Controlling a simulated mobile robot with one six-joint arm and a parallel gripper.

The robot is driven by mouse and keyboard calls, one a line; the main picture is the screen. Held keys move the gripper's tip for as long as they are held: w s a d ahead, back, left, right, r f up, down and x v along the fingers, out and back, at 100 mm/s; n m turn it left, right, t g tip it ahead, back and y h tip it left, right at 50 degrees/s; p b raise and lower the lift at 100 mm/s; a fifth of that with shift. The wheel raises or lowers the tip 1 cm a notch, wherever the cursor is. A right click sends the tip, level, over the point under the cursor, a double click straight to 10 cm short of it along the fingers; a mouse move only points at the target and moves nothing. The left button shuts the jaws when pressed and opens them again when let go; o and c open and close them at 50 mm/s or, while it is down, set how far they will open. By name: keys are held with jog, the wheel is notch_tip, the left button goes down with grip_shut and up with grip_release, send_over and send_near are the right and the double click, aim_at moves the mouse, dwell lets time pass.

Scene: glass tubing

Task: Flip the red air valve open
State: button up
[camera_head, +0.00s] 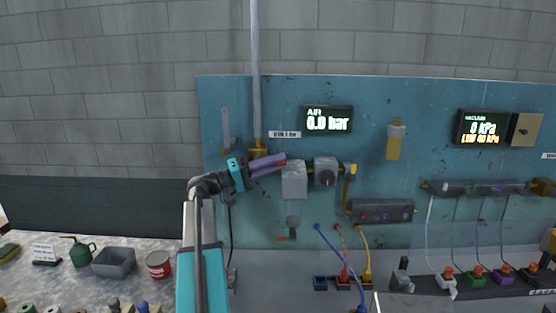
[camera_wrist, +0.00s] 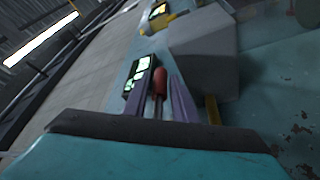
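The red valve handle (camera_wrist: 160,82) shows in the wrist view between the two purple fingers of my gripper (camera_wrist: 160,103), with a narrow gap on its sides. My gripper looks open around it. In the head view my gripper (camera_head: 268,166) points right at the air line on the blue panel, just below the brass fitting (camera_head: 257,152) and left of a grey block (camera_head: 294,180). A bit of red shows between the fingers there; most of the handle and the valve body are hidden. The air display (camera_head: 328,120) reads 0.0 bar.
A grey regulator (camera_head: 326,171) and a manifold (camera_head: 381,211) sit right of the grey block. A vertical pipe (camera_head: 256,70) runs above the fitting. The bench at left holds a grey bin (camera_head: 114,263), a red can (camera_head: 158,264) and a green oil can (camera_head: 81,253).

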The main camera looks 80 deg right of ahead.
jog(key=shift+s+d, duration=0.15)
jog(key=shift+s, duration=0.15)
grip_shut()
